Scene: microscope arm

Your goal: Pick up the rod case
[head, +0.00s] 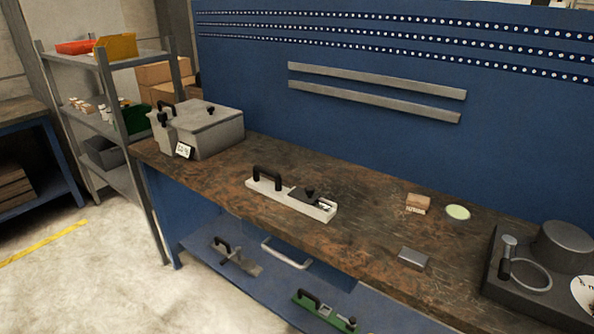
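Nothing in the head view is clearly marked as the rod case, and I cannot tell which object it is. A large grey lidded box (215,130) with dark fittings and a small label card (184,150) stands at the bench's left end. A long pale device (270,192) with a black handle lies mid-bench. A small grey box (412,258) lies near the front edge. Neither of my grippers is in view.
The worn brown workbench (370,240) has clear surface between objects. A small wooden block (417,203), a pale green disc (458,212) and a dark tray (500,290) are to the right. Handled tools, including a green one (318,309), lie on the blue lower shelf. Shelving (115,125) stands left.

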